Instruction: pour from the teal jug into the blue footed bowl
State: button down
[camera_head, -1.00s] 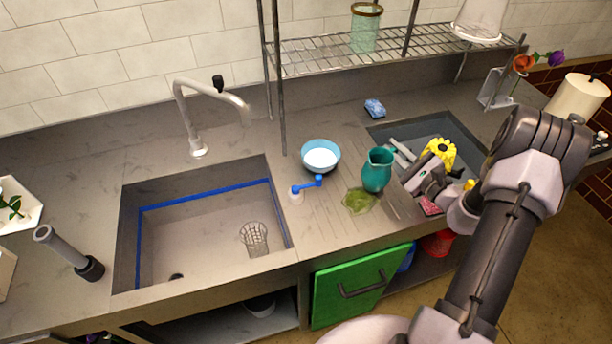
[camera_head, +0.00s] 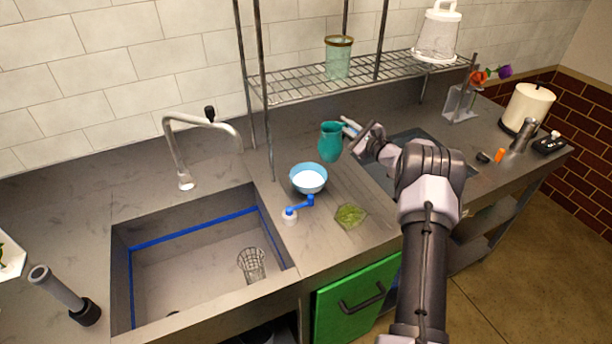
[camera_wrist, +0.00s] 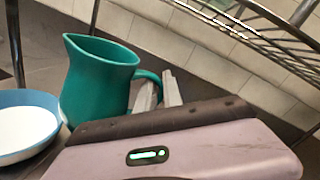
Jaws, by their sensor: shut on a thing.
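The teal jug (camera_head: 331,143) is held up by its handle in my gripper (camera_head: 352,130), which is shut on it. In the wrist view the jug (camera_wrist: 97,85) looks close to upright, with the fingers (camera_wrist: 158,92) at its handle on the right. The blue footed bowl (camera_head: 308,179) stands on the counter just below and left of the jug, with white inside. It also shows at the left edge of the wrist view (camera_wrist: 28,124), beside the jug. The bowl's foot and the jug's contents are hidden.
A wire shelf (camera_head: 300,86) on metal posts rises behind the jug and bowl. A blue-handled item (camera_head: 298,208) and a green dish (camera_head: 350,216) lie in front of the bowl. A sink (camera_head: 200,250) with a tap (camera_head: 185,150) is at the left.

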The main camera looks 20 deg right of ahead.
aim_at(323, 134)
jog(key=shift+a, duration=0.1)
jog(key=shift+s+a+r+n, duration=0.3)
jog(key=shift+a+r+n, duration=0.4)
jog(key=shift+r+n, duration=0.25)
jog(key=a+n+b, duration=0.1)
jog(key=n, duration=0.1)
jog(key=s+a+r+n, duration=0.1)
jog(key=a+n, duration=0.1)
jog(key=s+a+r+n+t+b, duration=0.1)
jog(key=a+n, duration=0.1)
jog(key=shift+s+a+r+y+b, duration=0.1)
jog(key=shift+s+a+y+b, duration=0.05)
jog(key=shift+y+b, duration=0.25)
jog(key=shift+s+a+r+n+t+y+b, duration=0.15)
jog(key=shift+a+n+b, duration=0.15)
jog(key=shift+n, duration=0.25)
jog(key=shift+s+a+f+n+t+y+b, duration=0.15)
jog(key=shift+a+n+b, duration=0.15)
jog(key=shift+n, duration=0.2)
jog(key=shift+s+a+r+n+b, duration=0.1)
jog(key=shift+a+n+b, duration=0.25)
jog(key=shift+n, duration=0.25)
jog(key=shift+s+a+n+y+b, duration=0.15)
jog(key=shift+a+n+y+b, duration=0.2)
jog(key=shift+n, duration=0.3)
jog(key=shift+s+a+n+y+b, duration=0.15)
jog(key=shift+a+n+b, duration=0.2)
jog(key=shift+n, duration=0.3)
jog(key=shift+w+d, duration=0.3)
